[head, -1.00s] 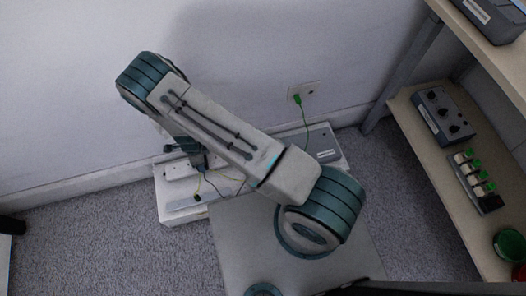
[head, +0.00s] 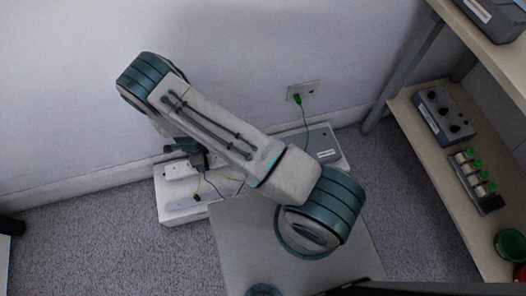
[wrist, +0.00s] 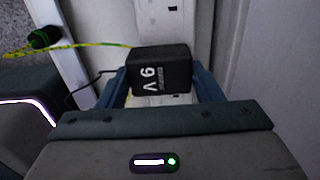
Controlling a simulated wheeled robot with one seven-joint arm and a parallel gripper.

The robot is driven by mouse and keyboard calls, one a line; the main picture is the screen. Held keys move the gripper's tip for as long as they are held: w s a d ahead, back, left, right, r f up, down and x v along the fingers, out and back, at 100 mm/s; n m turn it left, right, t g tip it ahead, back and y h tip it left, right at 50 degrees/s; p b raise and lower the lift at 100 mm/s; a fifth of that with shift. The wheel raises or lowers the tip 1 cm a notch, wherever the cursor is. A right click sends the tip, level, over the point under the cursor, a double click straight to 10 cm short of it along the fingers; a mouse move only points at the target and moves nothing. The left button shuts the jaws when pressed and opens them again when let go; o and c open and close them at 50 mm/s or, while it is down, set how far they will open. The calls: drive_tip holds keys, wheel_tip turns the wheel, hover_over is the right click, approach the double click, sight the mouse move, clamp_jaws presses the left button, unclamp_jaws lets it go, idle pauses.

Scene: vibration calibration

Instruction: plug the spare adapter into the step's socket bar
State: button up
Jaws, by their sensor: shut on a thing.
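A black adapter (wrist: 160,70) marked "9 V" is held between the two blue fingers of my gripper (wrist: 163,88) in the wrist view. A thin black cord runs from it to the left. The white socket bar (wrist: 162,18) lies behind the adapter, which hides part of it; I cannot tell whether the two touch. In the head view my gripper (head: 187,150) is over the socket bar (head: 178,171) at the left end of the white step (head: 170,216) by the wall. The adapter is hard to make out there.
A green-black plug (wrist: 44,37) with a yellow-green cable lies left of the bar. A wall outlet (head: 309,88) holds a green plug. A grey box (head: 322,143) sits at the step's right end. A shelf (head: 440,180) with devices stands at right. Carpet lies open at left.

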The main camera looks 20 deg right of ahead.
drive_tip(key=shift+f, duration=0.15)
idle(0.7)
drive_tip(key=o, duration=1)
drive_tip(key=shift+o, duration=0.2)
drive_tip(key=shift+r+p, duration=1.85)
drive_tip(key=shift+r, duration=0.7)
wheel_tip(320, 180, up, 14)
drive_tip(key=p, duration=0.4)
drive_tip(key=shift+f, duration=0.15)
